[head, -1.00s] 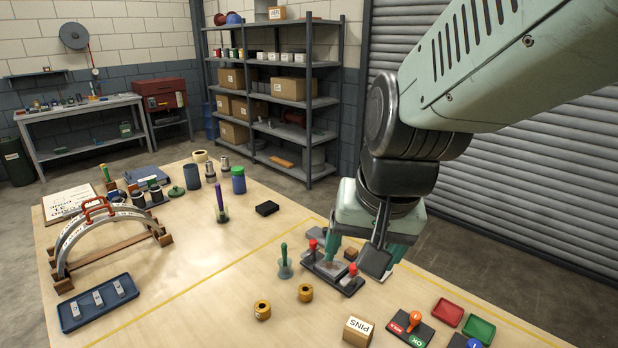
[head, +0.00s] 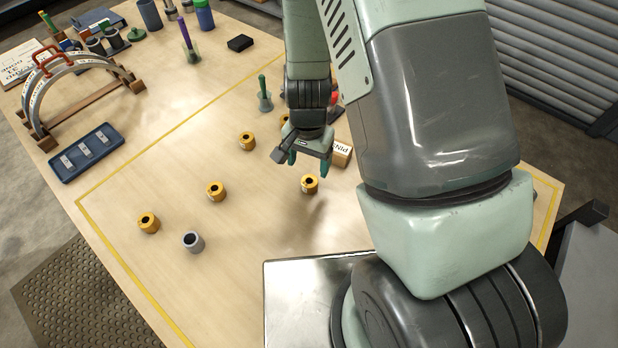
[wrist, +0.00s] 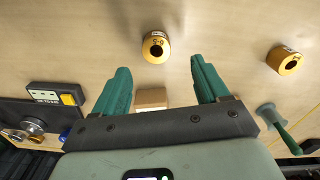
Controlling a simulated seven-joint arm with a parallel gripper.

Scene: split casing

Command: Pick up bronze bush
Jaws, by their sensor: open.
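Several bronze-yellow bushes, short rings with a dark bore and a small label, stand apart on the table. One bronze bush (head: 310,184) is just in front of my gripper (head: 308,164) in the head view. Others stand to the left: a bush (head: 247,141), a bush (head: 216,191) and a bush (head: 148,222). Another is partly hidden behind my arm. In the wrist view my gripper (wrist: 160,68) is open and empty, its green fingers apart. A labelled bush (wrist: 156,47) appears beyond the fingertips, roughly centred in the gap. A second bush (wrist: 284,60) is at the right.
A grey ring (head: 193,242) stands near the front left. The PINS box (head: 342,154) is close to the right of my gripper. A blue tray (head: 87,152) lies left. Table between the bushes is clear.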

